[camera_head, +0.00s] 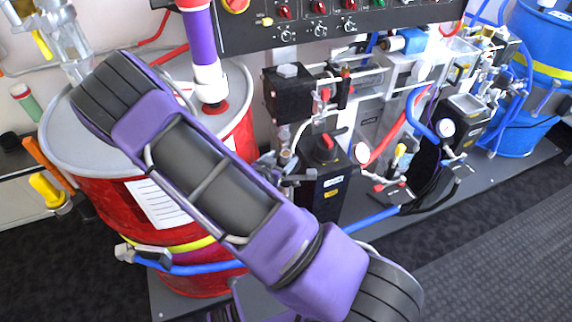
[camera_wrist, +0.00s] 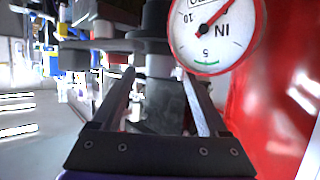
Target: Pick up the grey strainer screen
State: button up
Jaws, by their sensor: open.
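My gripper (camera_wrist: 159,76) is open in the wrist view, with one finger on each side of a dark grey upright cylinder (camera_wrist: 165,105). This cylinder may be the grey strainer screen, but I cannot be sure. It hangs below a lighter grey neck and a wide dark disc. Gaps show beside the cylinder, and I cannot tell whether either finger touches it. In the head view my purple and black arm crosses the middle of the picture, and I cannot make out the fingers or the strainer screen clearly there.
A round pressure gauge (camera_wrist: 212,32) sits close to the right finger, with a red drum-like surface (camera_wrist: 265,105) beyond it. In the head view a red drum (camera_head: 110,205) stands behind my arm. Pumps, hoses and a black box (camera_head: 325,175) crowd the centre. Dark floor (camera_head: 470,250) is clear at right.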

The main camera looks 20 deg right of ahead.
aim_at(284, 156)
jog(key=x, duration=0.3)
jog(key=shift+w+d, duration=0.1)
jog(key=shift+d, duration=0.15)
grip_shut()
